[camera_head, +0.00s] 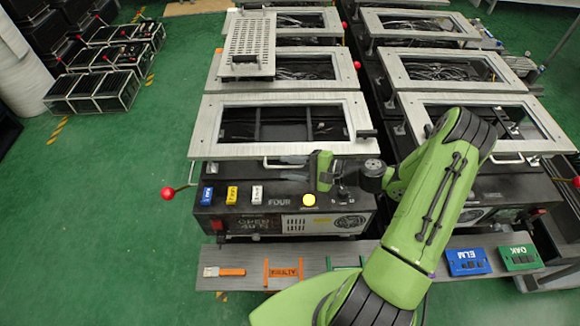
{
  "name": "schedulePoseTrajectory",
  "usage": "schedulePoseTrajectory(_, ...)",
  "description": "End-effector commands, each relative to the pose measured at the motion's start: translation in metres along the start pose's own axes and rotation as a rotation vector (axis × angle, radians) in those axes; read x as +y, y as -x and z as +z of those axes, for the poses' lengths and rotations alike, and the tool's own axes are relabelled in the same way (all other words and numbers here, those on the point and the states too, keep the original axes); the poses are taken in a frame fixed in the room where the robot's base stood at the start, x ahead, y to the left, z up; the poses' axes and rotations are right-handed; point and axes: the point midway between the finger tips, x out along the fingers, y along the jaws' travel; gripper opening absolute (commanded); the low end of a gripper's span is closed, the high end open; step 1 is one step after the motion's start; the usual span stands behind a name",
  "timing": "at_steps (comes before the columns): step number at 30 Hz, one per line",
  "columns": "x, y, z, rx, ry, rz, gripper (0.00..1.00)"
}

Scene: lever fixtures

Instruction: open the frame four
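Frame four is the grey metal frame (204,128) on top of the black box marked FOUR (280,202). It lies about flat, like its neighbours. A pale handle (267,164) shows at its front edge. A lever with a red ball (168,193) sticks out at the box's left side. My gripper (292,155) is at the frame's front edge, fingers pointing left, close to the handle. Whether the fingers touch or hold the handle cannot be told. The handle's right part is hidden by the gripper.
Blue, yellow and white blocks (232,195) and a yellow button (309,200) sit on the box. A shelf in front holds an orange-handled brush (225,271) and labelled blocks (467,262). A similar frame (555,142) stands right.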

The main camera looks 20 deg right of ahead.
Motion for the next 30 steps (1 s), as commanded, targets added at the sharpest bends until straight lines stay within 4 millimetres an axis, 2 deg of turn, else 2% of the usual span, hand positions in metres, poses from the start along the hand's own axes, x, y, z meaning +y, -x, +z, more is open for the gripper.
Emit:
schedulePoseTrajectory(8,-0.0002,-0.0040,0.0000,0.001,0.000,0.000,0.35)
schedulePoseTrajectory(15,-0.0002,-0.0036,0.0000,0.000,0.000,0.000,0.00)
schedulePoseTrajectory(26,-0.0009,-0.0035,0.0002,0.000,-0.001,0.001,0.00)
schedulePoseTrajectory(30,-0.0090,-0.0041,0.0017,0.000,-0.014,0.007,0.00)
